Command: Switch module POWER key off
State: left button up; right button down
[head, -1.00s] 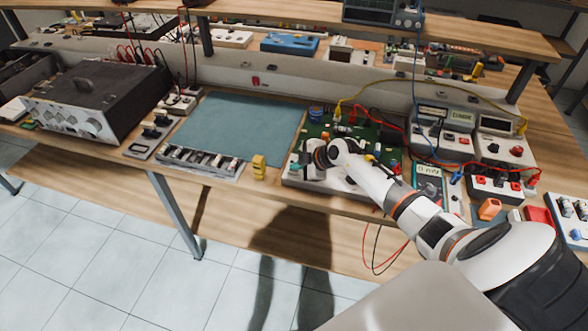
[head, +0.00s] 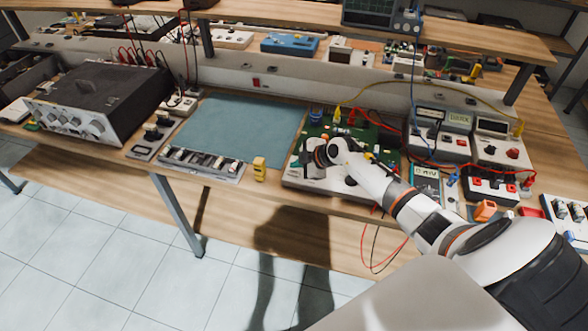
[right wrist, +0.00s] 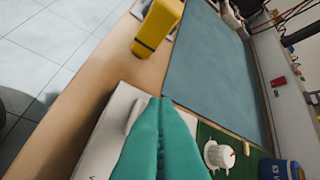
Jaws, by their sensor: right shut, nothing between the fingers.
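The module (head: 330,182) is a white-fronted unit with a green circuit board (head: 316,131), right of the blue mat on the bench. In the right wrist view its white front panel (right wrist: 103,135) carries a small pale raised key (right wrist: 134,114), close left of my fingers; I cannot read a label or tell its on or off position. My right gripper (head: 306,160) is over the module's left front part. In the right wrist view its teal fingers (right wrist: 160,102) are shut together and empty, and hide part of the panel. Contact with the key cannot be told. My left gripper is not in view.
A yellow block (head: 259,168) stands left of the module near the bench edge. A white knob (right wrist: 219,155) and a blue cylinder (right wrist: 280,170) sit on the board side. A multimeter (head: 426,182) and cabled instruments crowd the right. The blue mat (head: 243,130) is clear.

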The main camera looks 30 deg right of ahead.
aim_at(297, 174)
jog(key=shift+r+p, duration=2.7)
jog(key=shift+f, duration=0.1)
